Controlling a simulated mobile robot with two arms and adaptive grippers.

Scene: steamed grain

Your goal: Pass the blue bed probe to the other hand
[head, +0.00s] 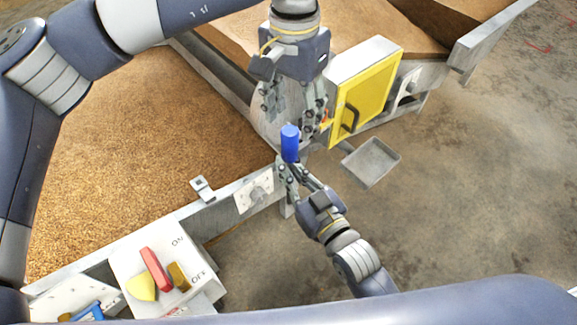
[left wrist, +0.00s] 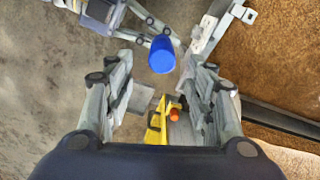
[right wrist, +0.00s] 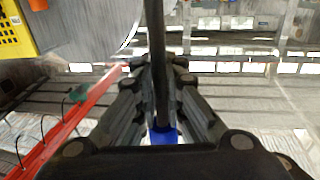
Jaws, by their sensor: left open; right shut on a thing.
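The blue bed probe (head: 290,143) stands upright in my right gripper (head: 291,172), which is shut on its lower part. In the right wrist view part of the blue probe (right wrist: 163,135) and a dark rod (right wrist: 156,60) show between the fingers. My left gripper (head: 292,112) is open and empty above the probe, its fingers pointing down. In the left wrist view the round top of the probe (left wrist: 162,54) shows just beyond the open fingers, apart from them.
A yellow-doored box (head: 367,95) stands right of the grippers, with a grey tray (head: 371,162) below it. Beds of brown grain (head: 130,150) lie at left. A panel with an ON/OFF lever (head: 156,270) is at lower left. Bare floor is at right.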

